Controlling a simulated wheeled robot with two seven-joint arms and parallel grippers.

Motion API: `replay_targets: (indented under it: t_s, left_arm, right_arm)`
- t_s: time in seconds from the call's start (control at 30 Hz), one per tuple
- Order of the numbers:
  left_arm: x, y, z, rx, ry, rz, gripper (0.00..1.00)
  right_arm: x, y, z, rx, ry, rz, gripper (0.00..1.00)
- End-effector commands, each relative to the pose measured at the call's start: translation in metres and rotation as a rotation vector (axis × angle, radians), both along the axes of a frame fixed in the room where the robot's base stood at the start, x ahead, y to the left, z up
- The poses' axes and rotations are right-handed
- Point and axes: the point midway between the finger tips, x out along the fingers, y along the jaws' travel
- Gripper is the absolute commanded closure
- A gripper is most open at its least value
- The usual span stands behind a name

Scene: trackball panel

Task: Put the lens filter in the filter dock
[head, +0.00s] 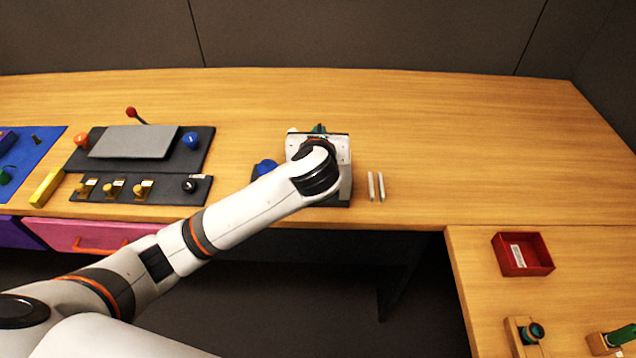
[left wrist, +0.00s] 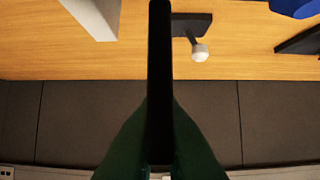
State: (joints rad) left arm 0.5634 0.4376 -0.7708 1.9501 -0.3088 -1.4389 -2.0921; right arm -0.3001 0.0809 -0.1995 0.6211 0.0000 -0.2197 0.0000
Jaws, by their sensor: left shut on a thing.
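My left gripper (head: 318,138) is over the middle of the long table, beyond the end of my left arm. A small dark teal thing (head: 319,129) shows at it, mostly hidden by my wrist. In the left wrist view a thin black bar, which looks like the lens filter edge-on (left wrist: 160,70), runs down the middle, with dark green shapes (left wrist: 130,150) beside its lower end. My left gripper is shut on it. I cannot pick out the filter dock for certain; two short upright white strips (head: 376,187) stand right of my wrist. My right gripper is not in view.
A blue ball (head: 266,168) sits left of my wrist. A panel with a grey plate (head: 134,142) and a switch strip (head: 140,190) lie further left. A red tray (head: 521,254) and wooden holders (head: 522,336) are on the right-hand table. The table's back right is clear.

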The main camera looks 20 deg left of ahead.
Motion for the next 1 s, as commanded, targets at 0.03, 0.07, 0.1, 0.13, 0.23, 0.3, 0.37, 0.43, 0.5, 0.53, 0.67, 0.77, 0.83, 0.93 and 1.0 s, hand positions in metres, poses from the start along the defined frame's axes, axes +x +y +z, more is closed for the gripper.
replay_targets:
  t_s: [0.03,0.07,0.1,0.13,0.23,0.3,0.37,0.43,0.5,0.53,0.67,0.77,0.83,0.93,1.0]
  left_arm:
    - [0.002,-0.001,-0.006,0.001,0.002,0.005,1.00]
    - [0.003,-0.001,-0.011,0.001,0.004,0.006,1.00]
    - [0.003,-0.001,-0.019,0.002,0.007,0.007,1.00]
    - [0.003,-0.001,-0.025,0.002,0.006,0.008,1.00]
    - [0.003,-0.001,-0.043,0.002,0.005,0.007,1.00]
    - [0.002,-0.001,-0.053,0.001,0.005,0.006,1.00]
    - [0.003,-0.001,-0.058,0.002,0.003,0.006,1.00]
    - [0.003,-0.001,-0.062,0.001,0.001,0.007,1.00]
    - [0.003,-0.001,-0.068,0.001,0.001,0.007,1.00]
    - [0.003,-0.001,-0.071,0.001,0.002,0.006,1.00]
    - [0.002,-0.001,-0.091,0.003,0.004,0.006,1.00]
    - [0.002,-0.001,-0.099,0.002,0.003,0.006,1.00]
    - [0.003,-0.001,-0.099,0.001,0.000,0.005,1.00]
    - [0.003,-0.001,-0.098,0.001,0.000,0.005,1.00]
    - [0.003,-0.001,-0.099,0.001,0.000,0.005,1.00]
  right_arm:
    - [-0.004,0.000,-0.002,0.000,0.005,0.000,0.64]
    - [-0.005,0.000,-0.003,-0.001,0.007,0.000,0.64]
    - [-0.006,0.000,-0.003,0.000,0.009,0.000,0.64]
    - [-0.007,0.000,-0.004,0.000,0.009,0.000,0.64]
    - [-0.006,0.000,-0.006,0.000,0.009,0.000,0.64]
    - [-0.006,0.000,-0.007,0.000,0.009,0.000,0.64]
    - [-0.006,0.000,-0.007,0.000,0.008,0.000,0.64]
    - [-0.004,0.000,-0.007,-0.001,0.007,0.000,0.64]
    - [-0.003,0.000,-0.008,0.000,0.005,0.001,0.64]
    - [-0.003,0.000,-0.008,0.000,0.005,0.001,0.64]
    - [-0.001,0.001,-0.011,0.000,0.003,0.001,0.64]
    - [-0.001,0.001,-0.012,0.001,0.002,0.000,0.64]
    - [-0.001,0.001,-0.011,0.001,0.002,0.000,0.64]
    - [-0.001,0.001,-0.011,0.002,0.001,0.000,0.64]
    - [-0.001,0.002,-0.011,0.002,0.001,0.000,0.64]
